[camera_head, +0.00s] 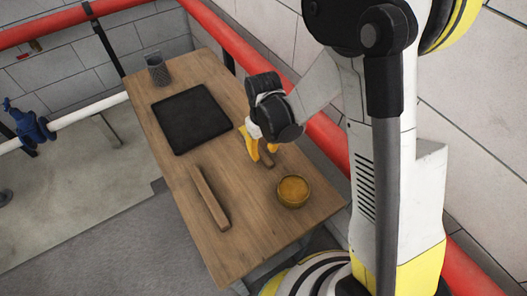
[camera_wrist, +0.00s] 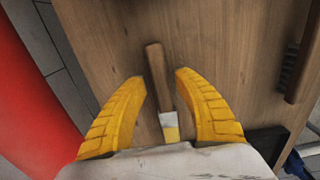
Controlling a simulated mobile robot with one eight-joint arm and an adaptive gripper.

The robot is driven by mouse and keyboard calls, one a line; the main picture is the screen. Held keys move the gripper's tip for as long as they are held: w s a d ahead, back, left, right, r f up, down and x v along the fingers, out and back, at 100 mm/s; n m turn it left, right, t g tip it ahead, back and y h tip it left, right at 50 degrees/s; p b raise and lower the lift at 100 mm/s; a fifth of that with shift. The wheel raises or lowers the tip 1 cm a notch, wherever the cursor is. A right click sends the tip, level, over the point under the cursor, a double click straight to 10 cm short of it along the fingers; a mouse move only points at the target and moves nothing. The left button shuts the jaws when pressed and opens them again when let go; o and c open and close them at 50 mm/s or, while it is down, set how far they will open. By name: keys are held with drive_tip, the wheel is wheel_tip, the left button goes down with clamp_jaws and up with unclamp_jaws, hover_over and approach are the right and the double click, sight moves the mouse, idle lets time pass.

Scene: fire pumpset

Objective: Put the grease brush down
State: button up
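The grease brush (camera_wrist: 157,75) has a wooden handle, a pale metal ferrule and yellowish bristles. In the wrist view it appears to lie on the wooden table, between the two yellow fingers of my gripper (camera_wrist: 159,80). The fingers stand apart, with a visible gap between each fingertip and the handle, so my gripper is open around the brush. In the head view my gripper (camera_head: 261,151) is low over the right part of the table, and a bit of the brush handle (camera_head: 266,160) shows beside the fingers. The bristles are hidden there.
On the table (camera_head: 248,225) stand a round bowl of yellow-brown grease (camera_head: 293,190), a long wooden-backed brush (camera_head: 209,198), a black mat (camera_head: 190,118) and a mesh cup (camera_head: 157,70). A red pipe (camera_head: 325,137) runs close along the table's right side.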

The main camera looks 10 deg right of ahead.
drive_tip(key=s+d+r+m+t+p, duration=0.1)
drive_tip(key=s+d+r+p, duration=0.1)
drive_tip(key=r, duration=0.8)
drive_tip(key=s+d+r+m+t+p, duration=0.1)
drive_tip(key=s+d+r+t, duration=0.1)
drive_tip(key=r, duration=0.8)
drive_tip(key=s+d+r+m+t, duration=0.2)
drive_tip(key=s+d+r+t, duration=0.2)
drive_tip(key=s+d+r, duration=0.2)
drive_tip(key=s+r, duration=0.1)
drive_tip(key=s, duration=0.1)
drive_tip(key=shift+s+m, duration=0.3)
drive_tip(key=shift+s, duration=0.05)
